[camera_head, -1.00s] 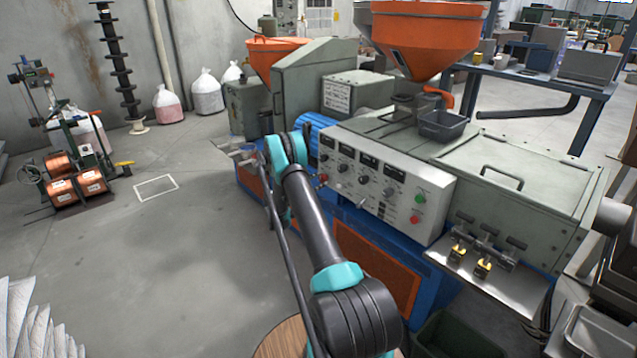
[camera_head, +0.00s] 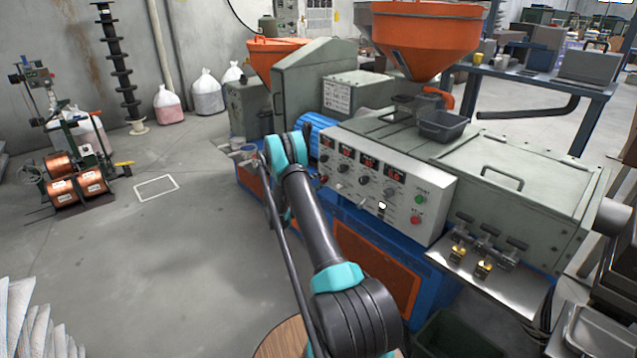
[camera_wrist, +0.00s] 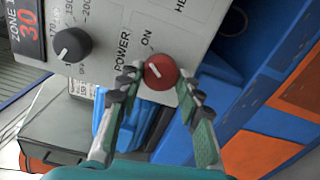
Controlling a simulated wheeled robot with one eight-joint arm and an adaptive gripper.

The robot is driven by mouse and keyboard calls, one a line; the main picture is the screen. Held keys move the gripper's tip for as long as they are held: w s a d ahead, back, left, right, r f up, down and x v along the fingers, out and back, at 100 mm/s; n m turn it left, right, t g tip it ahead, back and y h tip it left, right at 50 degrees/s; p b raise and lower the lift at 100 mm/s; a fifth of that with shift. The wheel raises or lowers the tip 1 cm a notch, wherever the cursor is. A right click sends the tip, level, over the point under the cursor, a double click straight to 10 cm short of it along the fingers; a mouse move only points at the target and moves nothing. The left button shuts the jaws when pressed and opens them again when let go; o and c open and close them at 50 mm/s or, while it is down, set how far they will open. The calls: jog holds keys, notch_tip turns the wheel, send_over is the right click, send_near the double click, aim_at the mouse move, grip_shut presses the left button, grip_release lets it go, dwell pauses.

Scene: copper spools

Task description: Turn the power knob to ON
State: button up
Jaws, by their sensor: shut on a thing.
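The red power knob (camera_wrist: 161,69) is on the light grey control panel, next to the printed words POWER and ON, in the wrist view. A short white mark shows on its face, on the side toward the lettering. My gripper (camera_wrist: 159,82) has its fingers on either side of the knob and is shut on it. The knob also shows in the head view (camera_head: 323,179), beside my arm. The control panel (camera_head: 431,217) has lit red displays (camera_head: 368,162). My gripper is mostly hidden behind my arm in the head view.
A black dial (camera_wrist: 73,45) and a lit red ZONE display (camera_wrist: 28,31) are near the power knob. Green and red buttons (camera_head: 416,219) are on the panel's right. Copper spools (camera_head: 62,192) stand on the left. The floor between is clear.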

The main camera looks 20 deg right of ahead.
jog(key=shift+m, duration=0.6)
jog(key=o, duration=1.2)
jog(key=shift+c, duration=0.2)
jog(key=shift+a, duration=0.1)
jog(key=v, duration=1.2)
jog(key=shift+r, duration=0.15)
